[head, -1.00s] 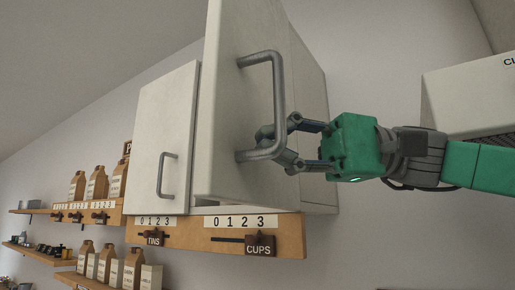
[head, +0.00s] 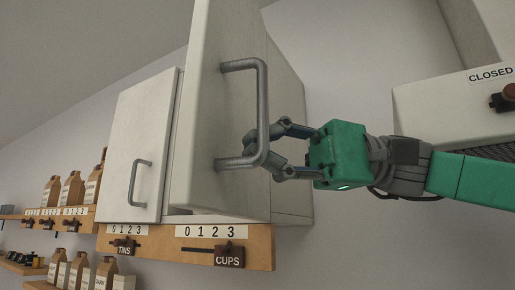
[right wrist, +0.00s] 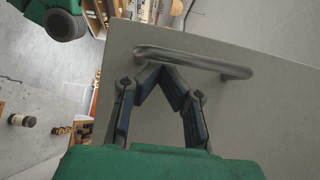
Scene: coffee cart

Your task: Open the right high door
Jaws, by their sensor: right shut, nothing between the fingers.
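The right high door (head: 215,110) is a pale panel that stands partly open, its left edge out in front of the closed left door (head: 140,140). Its grey bar handle (head: 262,110) is on the front face. My right gripper (head: 252,155) is at the lower part of the handle, coming from the right. In the right wrist view its fingers (right wrist: 162,68) come together at one end of the handle (right wrist: 195,60), with nothing held between them. Whether the fingertips touch the bar I cannot tell. My left gripper is not in view.
A wooden rail (head: 155,243) with number labels and the TINS and CUPS sliders runs under the cabinet. Shelves with paper bags (head: 72,188) are at the left. A pale box marked CLOSED (head: 440,110) is at the right, above my right arm.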

